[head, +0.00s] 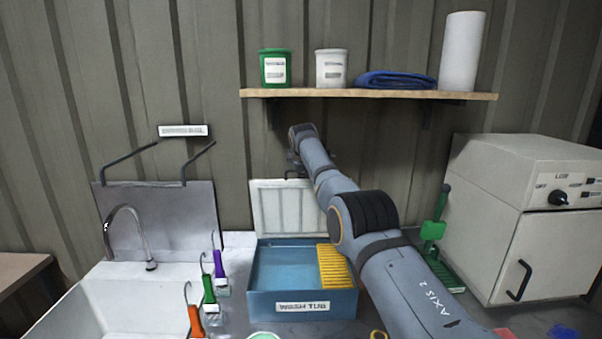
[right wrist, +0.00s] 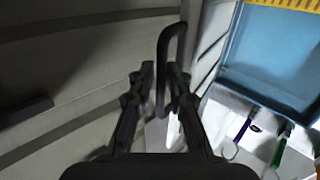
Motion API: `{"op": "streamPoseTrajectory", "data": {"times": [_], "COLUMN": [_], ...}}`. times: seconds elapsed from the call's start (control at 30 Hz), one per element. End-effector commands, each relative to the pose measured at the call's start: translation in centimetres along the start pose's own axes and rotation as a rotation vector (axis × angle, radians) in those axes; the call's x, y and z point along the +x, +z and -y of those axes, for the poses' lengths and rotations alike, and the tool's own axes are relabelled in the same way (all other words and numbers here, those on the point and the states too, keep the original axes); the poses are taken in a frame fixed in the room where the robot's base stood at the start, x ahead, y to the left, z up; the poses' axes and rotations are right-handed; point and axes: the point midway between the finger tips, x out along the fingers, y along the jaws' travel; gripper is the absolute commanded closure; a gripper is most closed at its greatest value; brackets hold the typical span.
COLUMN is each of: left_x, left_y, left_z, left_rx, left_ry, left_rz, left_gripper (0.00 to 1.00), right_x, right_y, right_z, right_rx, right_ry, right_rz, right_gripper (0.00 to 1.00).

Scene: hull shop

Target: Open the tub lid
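The blue wash tub (head: 303,306) sits on the counter in the head view, with its pale lid (head: 277,206) raised about upright at the back near the wall. The tub's inside is exposed. My right arm reaches across from the right, with its gripper (head: 293,166) at the lid's top edge. In the right wrist view, the black lid handle (right wrist: 163,45) runs between the fingers of my right gripper (right wrist: 161,75), which look closed in on it. Part of the tub (right wrist: 270,55) also shows at the upper right there. My left gripper is out of view.
A yellow ribbed piece (head: 336,266) lies at the tub's right side. Orange, green and purple handled tools (head: 209,290) stand left of the tub, beside a white sink (head: 75,305). A shelf (head: 370,94) is above, and a cabinet (head: 520,220) stands right.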

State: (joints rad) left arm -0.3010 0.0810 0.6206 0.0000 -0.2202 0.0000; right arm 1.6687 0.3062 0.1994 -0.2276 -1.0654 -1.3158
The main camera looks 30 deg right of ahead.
Motion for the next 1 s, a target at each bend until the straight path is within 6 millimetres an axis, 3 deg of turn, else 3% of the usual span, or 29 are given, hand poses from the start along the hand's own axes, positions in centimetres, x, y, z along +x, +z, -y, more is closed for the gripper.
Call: {"op": "streamPoseTrajectory", "data": {"times": [0.57, 0.77, 1.0], "left_x": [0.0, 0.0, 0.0], "left_y": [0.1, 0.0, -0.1], "left_z": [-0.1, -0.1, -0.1], "left_rx": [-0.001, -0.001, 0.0], "left_ry": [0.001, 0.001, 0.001], "left_rz": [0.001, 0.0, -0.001], "left_gripper": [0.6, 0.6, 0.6], "right_x": [-0.5, -2.1, -7.2], "right_y": [0.1, 0.0, -0.1], "right_z": [-0.1, 0.1, 0.1], "right_rx": [0.003, 0.001, 0.0], "right_ry": [-0.001, 0.0, 0.002], "right_rz": [0.004, 0.002, -0.001], "right_gripper": [0.71, 0.71, 0.71]}}
